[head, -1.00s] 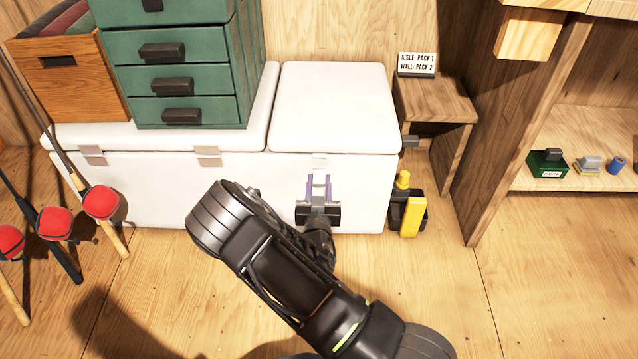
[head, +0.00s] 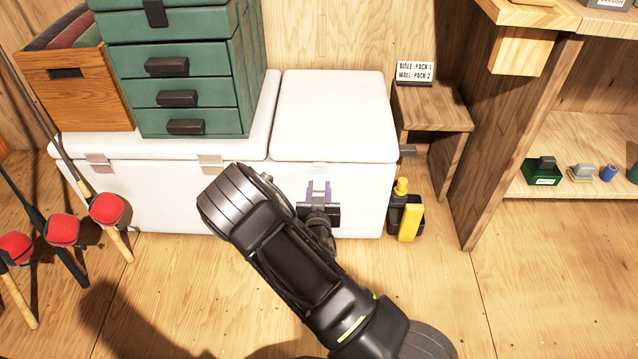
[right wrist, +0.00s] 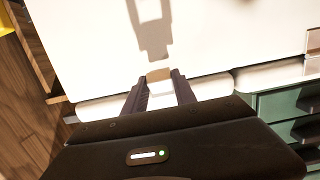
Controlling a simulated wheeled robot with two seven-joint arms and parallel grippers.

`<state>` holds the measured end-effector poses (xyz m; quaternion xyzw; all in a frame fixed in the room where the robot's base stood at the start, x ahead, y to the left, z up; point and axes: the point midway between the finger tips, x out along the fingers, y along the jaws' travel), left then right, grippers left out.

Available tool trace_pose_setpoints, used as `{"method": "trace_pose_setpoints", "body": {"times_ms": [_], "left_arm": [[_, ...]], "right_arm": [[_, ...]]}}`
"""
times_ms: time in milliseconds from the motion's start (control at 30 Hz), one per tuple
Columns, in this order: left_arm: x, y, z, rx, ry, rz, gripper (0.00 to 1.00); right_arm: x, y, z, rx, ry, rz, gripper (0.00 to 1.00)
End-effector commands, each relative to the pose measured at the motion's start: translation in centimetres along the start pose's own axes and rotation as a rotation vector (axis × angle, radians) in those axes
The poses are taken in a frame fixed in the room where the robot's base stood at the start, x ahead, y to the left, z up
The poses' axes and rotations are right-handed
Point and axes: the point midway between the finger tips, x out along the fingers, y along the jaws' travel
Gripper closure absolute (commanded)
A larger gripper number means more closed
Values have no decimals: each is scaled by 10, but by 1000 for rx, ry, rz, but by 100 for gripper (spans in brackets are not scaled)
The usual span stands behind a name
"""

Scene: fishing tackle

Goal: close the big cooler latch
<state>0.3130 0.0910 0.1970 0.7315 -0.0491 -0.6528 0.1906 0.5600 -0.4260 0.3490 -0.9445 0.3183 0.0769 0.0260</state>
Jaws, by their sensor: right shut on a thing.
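The big white cooler (head: 255,205) stands against the back wall with two lids, both lying down. Its right lid (head: 333,115) is bare. A pale latch (head: 319,168) sits at the front seam under this lid. My right gripper (head: 319,182) is at the cooler's front face, fingers pointing up at that latch. In the right wrist view the tan latch piece (right wrist: 159,75) lies between the fingertips (right wrist: 160,85), and the gripper is shut on it. How far the latch is swung cannot be told. Two more latches (head: 209,163) (head: 98,162) are on the left part. My left gripper is not in view.
A green drawer unit (head: 190,65) and a wooden box (head: 75,75) stand on the left lid. Rods with red reels (head: 107,210) lean at the left. A black and yellow item (head: 407,215) and a wooden step (head: 440,105) are at the right. Floor in front is clear.

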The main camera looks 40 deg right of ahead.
Motion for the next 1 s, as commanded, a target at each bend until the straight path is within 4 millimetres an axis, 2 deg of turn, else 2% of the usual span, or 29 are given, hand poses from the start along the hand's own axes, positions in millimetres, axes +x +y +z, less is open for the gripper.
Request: {"method": "trace_pose_setpoints", "body": {"times_ms": [33, 433, 700, 1000], "left_arm": [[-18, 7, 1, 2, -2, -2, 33], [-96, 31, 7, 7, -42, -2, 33], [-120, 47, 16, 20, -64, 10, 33], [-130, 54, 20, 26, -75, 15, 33]], "right_arm": [[-2, 1, -13, 3, -37, 2, 100], [4, 0, -34, 5, -391, 1, 100], [13, 0, -41, 2, -631, -1, 100], [20, 0, -44, 0, -810, -1, 100]]}}
